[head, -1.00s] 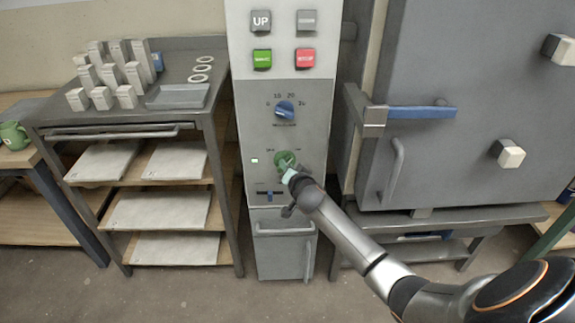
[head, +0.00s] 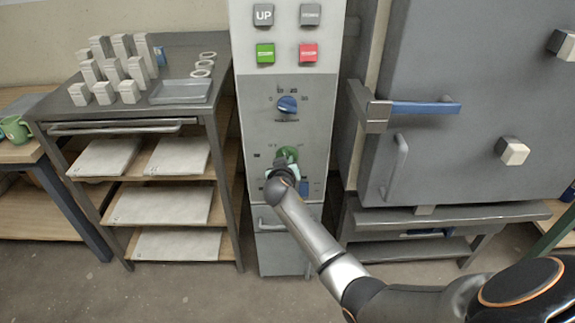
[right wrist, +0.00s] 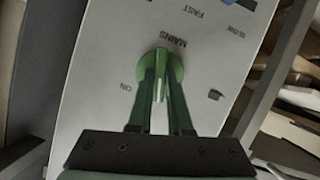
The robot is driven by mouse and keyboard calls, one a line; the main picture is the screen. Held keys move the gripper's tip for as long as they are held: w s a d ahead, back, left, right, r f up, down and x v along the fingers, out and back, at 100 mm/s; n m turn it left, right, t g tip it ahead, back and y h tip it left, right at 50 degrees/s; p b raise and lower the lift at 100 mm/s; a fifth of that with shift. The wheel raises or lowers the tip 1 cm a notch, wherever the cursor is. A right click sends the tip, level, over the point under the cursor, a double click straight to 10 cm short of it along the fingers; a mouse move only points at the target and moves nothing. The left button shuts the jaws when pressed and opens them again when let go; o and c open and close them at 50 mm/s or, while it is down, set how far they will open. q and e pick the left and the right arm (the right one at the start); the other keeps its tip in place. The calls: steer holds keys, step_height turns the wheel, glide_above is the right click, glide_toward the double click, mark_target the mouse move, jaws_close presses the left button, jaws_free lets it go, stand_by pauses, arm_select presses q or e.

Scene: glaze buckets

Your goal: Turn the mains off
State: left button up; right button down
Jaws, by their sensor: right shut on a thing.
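The green round mains knob (head: 287,152) is on the front of the grey control column (head: 310,130). In the right wrist view the knob (right wrist: 174,66) shows its raised grip bar between my two fingers, near the words MAINS and ON. My right gripper (right wrist: 160,82) is shut on that bar. In the head view my right gripper (head: 284,163) reaches the knob from below, and my wrist hides part of the panel under it. A small indicator (head: 256,155) left of the knob is dark. My left gripper is not in view.
A blue dial (head: 287,104) sits above the knob, with green (head: 265,53) and red (head: 309,53) buttons higher up. A blue-handled grey kiln door (head: 470,120) stands to the right. A metal rack (head: 190,120) with white blocks and slabs stands to the left.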

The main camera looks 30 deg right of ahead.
steer(key=n+h+b, duration=0.1)
steer(key=n, duration=0.1)
steer(key=n+h+b, duration=0.1)
steer(key=n+b, duration=0.1)
steer(key=shift+w+a+f+g+h, duration=0.1)
steer(key=shift+a+f+g+h, duration=0.1)
steer(key=shift+g+h, duration=0.15)
stand_by(0.5)
steer(key=c, duration=0.8)
jaws_free()
steer(key=shift+c, duration=0.2)
steer(key=shift+r, duration=0.1)
